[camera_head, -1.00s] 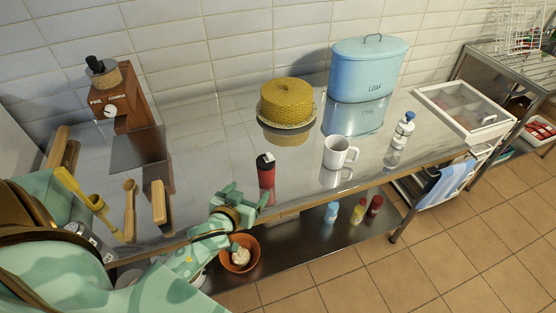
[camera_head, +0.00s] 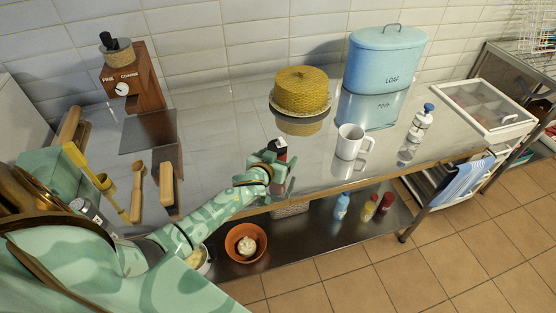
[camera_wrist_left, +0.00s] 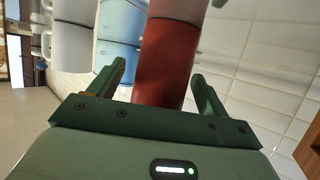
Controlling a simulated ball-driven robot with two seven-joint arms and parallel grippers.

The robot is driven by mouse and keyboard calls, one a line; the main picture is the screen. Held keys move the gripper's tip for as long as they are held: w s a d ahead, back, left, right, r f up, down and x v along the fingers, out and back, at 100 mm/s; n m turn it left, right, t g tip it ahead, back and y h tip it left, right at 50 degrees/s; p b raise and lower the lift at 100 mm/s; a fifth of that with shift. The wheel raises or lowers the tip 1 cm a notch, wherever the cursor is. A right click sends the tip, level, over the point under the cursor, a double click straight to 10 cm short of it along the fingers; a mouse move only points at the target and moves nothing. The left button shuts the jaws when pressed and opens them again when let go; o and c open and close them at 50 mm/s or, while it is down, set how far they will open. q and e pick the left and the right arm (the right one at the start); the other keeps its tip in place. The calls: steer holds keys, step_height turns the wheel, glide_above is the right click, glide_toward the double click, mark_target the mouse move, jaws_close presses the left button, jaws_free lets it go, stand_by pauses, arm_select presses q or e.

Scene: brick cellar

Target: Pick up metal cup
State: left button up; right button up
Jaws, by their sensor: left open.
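The metal cup, a red cylinder with a black top (camera_head: 279,148), stands on the shiny steel counter (camera_head: 225,135) near its front edge. My left gripper (camera_head: 277,172) is in front of it and hides most of its body. In the left wrist view the cup's red side (camera_wrist_left: 166,65) rises between the two fingers of my open left gripper (camera_wrist_left: 160,85). One finger is on each side, and the jaws are not closed on it. My right gripper is not in view.
A white mug (camera_head: 350,143) and a bottle with a blue cap (camera_head: 418,122) stand to the right. Behind are a yellow cake cover (camera_head: 302,89) and a blue bread bin (camera_head: 378,65). Wooden utensils (camera_head: 166,186) lie left. Bottles and an orange bowl (camera_head: 237,240) are on the lower shelf.

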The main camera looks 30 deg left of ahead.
arm_select(q)
steer(key=shift+s+r, duration=0.1)
steer(key=shift+s, duration=0.05)
steer(key=c, duration=1.1)
steer(key=shift+c, duration=0.2)
